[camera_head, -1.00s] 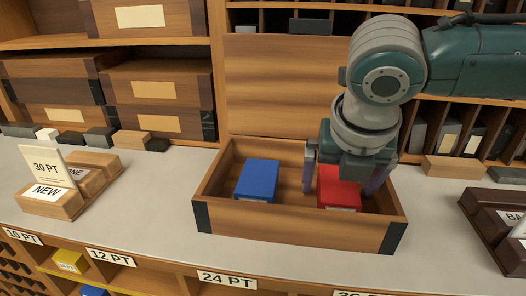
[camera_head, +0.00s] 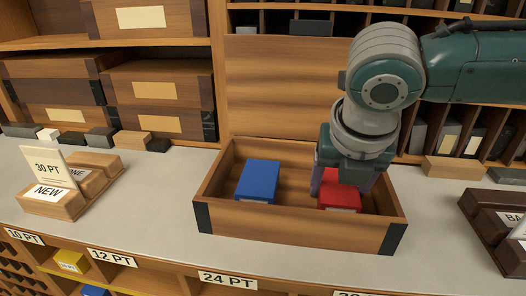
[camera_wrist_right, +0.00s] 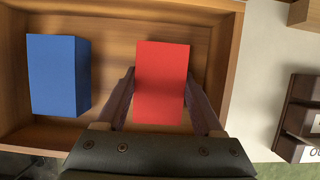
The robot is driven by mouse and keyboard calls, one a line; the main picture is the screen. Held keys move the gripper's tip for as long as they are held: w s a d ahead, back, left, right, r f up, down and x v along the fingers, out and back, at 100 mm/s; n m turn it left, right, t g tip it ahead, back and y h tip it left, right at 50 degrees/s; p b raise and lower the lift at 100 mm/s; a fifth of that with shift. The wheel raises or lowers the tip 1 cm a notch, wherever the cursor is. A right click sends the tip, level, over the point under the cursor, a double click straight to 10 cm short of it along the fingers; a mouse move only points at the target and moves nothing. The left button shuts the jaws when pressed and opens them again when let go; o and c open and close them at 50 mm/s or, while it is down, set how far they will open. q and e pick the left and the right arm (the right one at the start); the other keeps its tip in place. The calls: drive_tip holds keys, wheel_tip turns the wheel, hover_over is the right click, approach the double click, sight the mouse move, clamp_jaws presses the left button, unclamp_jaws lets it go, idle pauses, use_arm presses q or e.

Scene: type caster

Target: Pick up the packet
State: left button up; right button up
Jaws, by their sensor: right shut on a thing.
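A red packet (camera_head: 338,198) stands in the right part of an open wooden box (camera_head: 290,226) on the counter. A blue packet (camera_head: 258,180) stands in the box's left part, apart from the red one. My right gripper (camera_head: 342,184) is down in the box, shut on the red packet, with a finger on each side of it. The right wrist view shows the red packet (camera_wrist_right: 161,82) between the fingers and the blue packet (camera_wrist_right: 58,76) to the left. Whether the red packet touches the box floor cannot be told. My left gripper is not in view.
A wooden block stand with a "30 PT" card (camera_head: 52,167) is on the left of the counter. A dark rack (camera_head: 495,225) stands at the right edge. Shelves with drawers rise behind. The grey counter between stand and box is clear.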

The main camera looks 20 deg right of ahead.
clamp_jaws()
